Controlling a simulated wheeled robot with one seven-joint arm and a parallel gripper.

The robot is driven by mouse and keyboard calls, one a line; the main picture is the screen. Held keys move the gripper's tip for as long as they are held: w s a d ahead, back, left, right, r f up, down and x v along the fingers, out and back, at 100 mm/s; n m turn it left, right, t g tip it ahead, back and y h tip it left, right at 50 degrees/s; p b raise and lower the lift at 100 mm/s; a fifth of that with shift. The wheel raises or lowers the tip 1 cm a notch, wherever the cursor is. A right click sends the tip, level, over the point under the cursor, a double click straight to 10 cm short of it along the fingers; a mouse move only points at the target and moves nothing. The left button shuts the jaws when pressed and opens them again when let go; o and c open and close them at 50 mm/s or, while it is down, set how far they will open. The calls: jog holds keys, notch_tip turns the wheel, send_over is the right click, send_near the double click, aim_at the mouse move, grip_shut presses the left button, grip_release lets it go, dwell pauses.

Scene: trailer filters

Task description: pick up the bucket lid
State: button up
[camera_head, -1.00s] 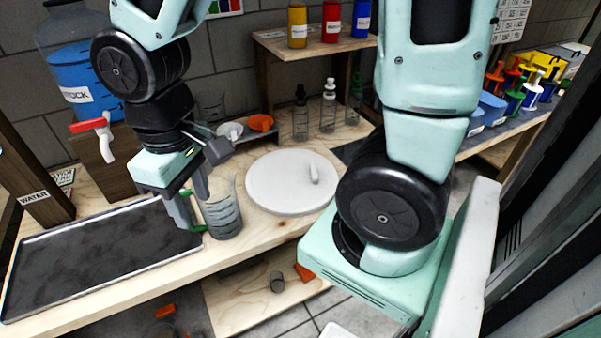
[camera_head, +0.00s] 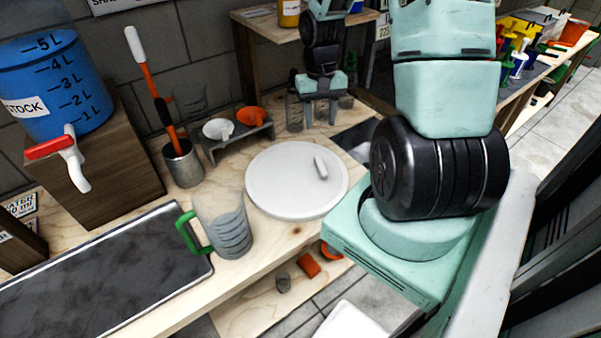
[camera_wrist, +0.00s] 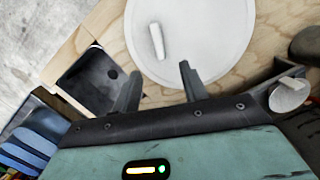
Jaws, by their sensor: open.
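The bucket lid (camera_head: 275,190) is a round white disc lying flat at the wooden bench top, with a short white bar handle (camera_head: 321,168) on its right part. In the wrist view the lid (camera_wrist: 215,45) fills the top middle, its handle (camera_wrist: 156,41) just beyond the fingertips. My gripper (camera_head: 320,121) is open and empty behind the lid, near the back shelf. In the wrist view my open gripper (camera_wrist: 160,72) has its right finger overlapping the lid's rim and its left finger beside the rim. The gap to the lid is hard to judge.
A clear jug (camera_head: 231,232) with a green handle stands left of the lid. Behind are a small rack (camera_head: 236,140) with white and orange scoops and a metal cup (camera_head: 182,165) of tools. A dark tray (camera_head: 105,270) lies at left. A dark square opening (camera_wrist: 95,80) shows beside the lid.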

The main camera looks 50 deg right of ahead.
send_over(321, 164)
jog(key=f, duration=0.9)
jog(key=shift+w+a+f+p, duration=0.1)
jog(key=shift+w+a+p, duration=0.1)
jog(key=shift+w+p, duration=0.15)
jog(key=shift+s+d+f+p, duration=0.1)
jog(key=shift+f+p, duration=0.1)
jog(key=shift+f, duration=0.65)
jog(key=shift+s+f+p, duration=0.15)
jog(key=shift+f, duration=0.75)
jog(key=shift+s+d+f+p, duration=0.1)
jog(key=shift+f+p, duration=0.1)
jog(key=shift+f, duration=0.65)
grip_shut()
